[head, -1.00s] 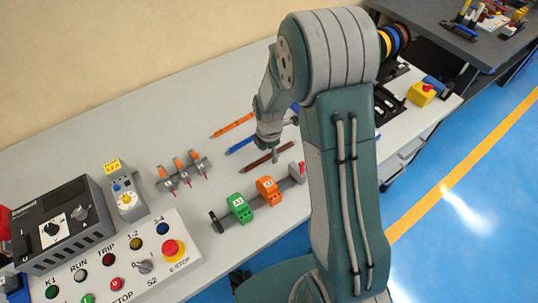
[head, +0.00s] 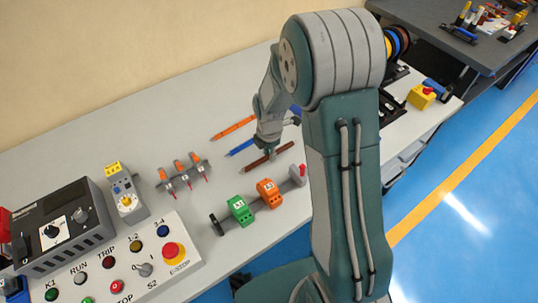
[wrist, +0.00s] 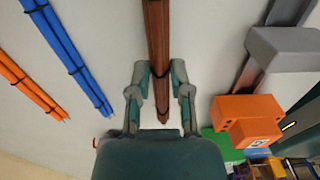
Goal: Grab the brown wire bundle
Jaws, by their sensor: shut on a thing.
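The brown wire bundle (head: 256,164) is on or just above the grey bench top, right of the blue bundle (head: 240,147) in the head view. My gripper (head: 271,152) is over its middle.
An orange bundle (head: 232,128) lies beyond the blue one. Green (head: 239,210) and orange (head: 268,193) terminal blocks on a rail stand close in front. A rack with orange-handled tools (head: 183,172) and a control panel (head: 118,263) are to the left.

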